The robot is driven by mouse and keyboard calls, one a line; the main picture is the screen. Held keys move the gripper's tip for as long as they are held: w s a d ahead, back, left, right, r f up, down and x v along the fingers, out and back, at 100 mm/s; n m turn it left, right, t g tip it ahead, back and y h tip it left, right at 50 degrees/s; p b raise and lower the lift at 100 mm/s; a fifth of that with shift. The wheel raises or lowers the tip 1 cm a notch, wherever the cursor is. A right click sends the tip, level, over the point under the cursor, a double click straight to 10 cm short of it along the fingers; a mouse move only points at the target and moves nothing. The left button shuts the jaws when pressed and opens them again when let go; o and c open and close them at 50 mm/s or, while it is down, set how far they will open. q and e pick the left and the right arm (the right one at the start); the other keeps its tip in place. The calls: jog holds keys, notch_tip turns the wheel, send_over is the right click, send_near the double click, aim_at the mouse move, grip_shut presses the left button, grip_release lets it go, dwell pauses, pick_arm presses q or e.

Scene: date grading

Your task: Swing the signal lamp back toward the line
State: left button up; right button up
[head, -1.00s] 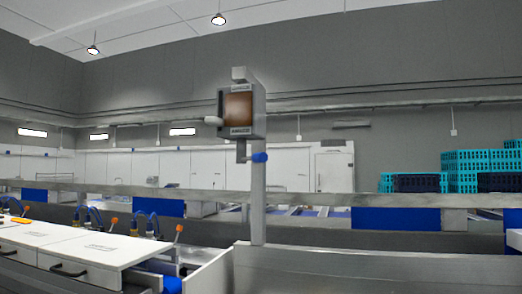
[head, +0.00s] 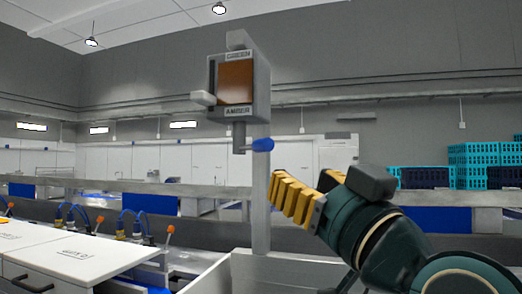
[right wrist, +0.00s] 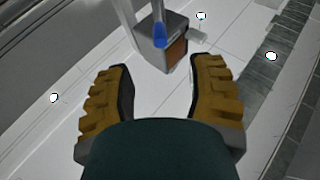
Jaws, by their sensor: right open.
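The signal lamp (head: 236,84) is a grey box with an amber-brown panel, mounted on a grey post (head: 261,200). The label above the panel reads GREEN and the one below reads AMBER. A pale knob (head: 203,98) sticks out at its left, and a blue handle (head: 262,145) sits below it beside the post. My right gripper (head: 290,197), with yellow ribbed fingers, is open and empty, below the handle and at the post's right. In the right wrist view the lamp (right wrist: 172,50) and blue handle (right wrist: 159,36) appear between or just beyond the open fingers (right wrist: 163,72). My left gripper is not in view.
White-topped cabinets (head: 75,257) stand at lower left, with blue hoses (head: 130,220) behind them. A grey rail runs across behind the post. Turquoise crates (head: 480,155) are stacked at the far right. The space around the lamp box looks clear.

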aim_at(262, 146)
jog(key=p+x, duration=0.2)
jog(key=x, duration=1.2)
jog(key=shift+d+r, duration=0.1)
jog(key=shift+r, duration=0.1)
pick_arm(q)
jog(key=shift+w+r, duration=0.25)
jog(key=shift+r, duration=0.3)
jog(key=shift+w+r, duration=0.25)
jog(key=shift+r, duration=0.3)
pick_arm(e)
grip_shut()
